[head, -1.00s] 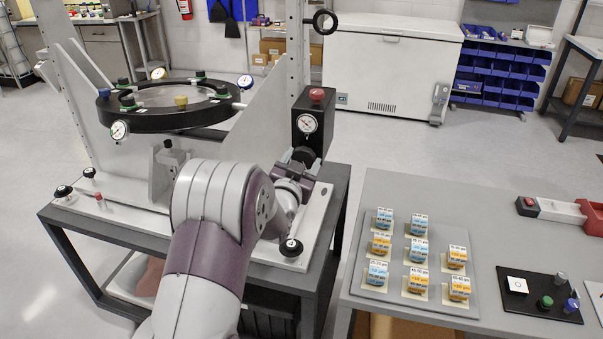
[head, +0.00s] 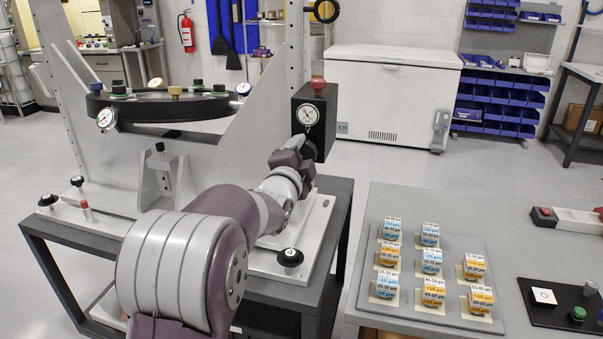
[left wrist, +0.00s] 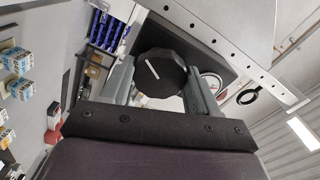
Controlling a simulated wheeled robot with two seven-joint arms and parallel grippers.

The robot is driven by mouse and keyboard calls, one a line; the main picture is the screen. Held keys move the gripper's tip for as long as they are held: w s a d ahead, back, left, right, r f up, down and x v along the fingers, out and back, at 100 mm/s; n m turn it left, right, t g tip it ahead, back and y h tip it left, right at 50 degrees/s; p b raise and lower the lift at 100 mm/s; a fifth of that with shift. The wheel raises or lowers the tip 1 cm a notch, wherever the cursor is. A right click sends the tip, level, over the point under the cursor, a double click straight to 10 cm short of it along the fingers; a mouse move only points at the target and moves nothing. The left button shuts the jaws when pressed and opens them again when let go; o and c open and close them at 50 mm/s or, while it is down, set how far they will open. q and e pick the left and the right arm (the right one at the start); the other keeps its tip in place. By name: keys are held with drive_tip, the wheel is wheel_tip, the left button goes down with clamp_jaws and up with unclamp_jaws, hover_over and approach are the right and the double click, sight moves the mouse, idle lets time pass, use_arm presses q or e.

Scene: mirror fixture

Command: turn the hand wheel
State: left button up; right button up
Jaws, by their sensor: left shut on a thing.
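The hand wheel (left wrist: 160,73) is a black faceted knob with a white line on its face, seen in the left wrist view. It sits on the front of a black box (head: 315,115) that carries a red knob (head: 318,85) on top and a round dial gauge (head: 308,115). My left gripper (left wrist: 161,84) has one grey finger on each side of the wheel and is shut on it. In the head view my left gripper (head: 300,153) is at the box's lower front and hides the wheel. My right gripper is not in view.
A metal fixture with a black ring (head: 160,106) stands left of the box on a dark-framed table (head: 338,190). A grey table (head: 390,205) at right holds a board with several labelled blocks (head: 386,285). A white chest freezer (head: 390,95) stands behind.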

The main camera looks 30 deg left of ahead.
use_arm(q)
drive_tip(key=m+b, duration=0.8)
drive_tip(key=b, duration=0.2)
drive_tip(key=shift+b, duration=0.3)
drive_tip(key=shift+m+b, duration=0.7)
drive_tip(key=shift+m, duration=0.3)
drive_tip(key=m+b, duration=0.1)
drive_tip(key=m, duration=0.1)
drive_tip(key=shift+r+m, duration=0.1)
drive_tip(key=shift+m, duration=0.3)
drive_tip(key=m+b, duration=0.2)
drive_tip(key=m, duration=0.2)
drive_tip(key=shift+m, duration=0.3)
drive_tip(key=m+b, duration=0.1)
drive_tip(key=m, duration=0.4)
drive_tip(key=m+b, duration=0.1)
drive_tip(key=m, duration=0.4)
drive_tip(key=shift+d+m, duration=0.1)
drive_tip(key=shift+m, duration=0.3)
drive_tip(key=shift+w+m+b, duration=0.1)
drive_tip(key=shift+m+b, duration=0.5)
drive_tip(key=shift+m, duration=2)
drive_tip(key=shift+f, duration=0.2)
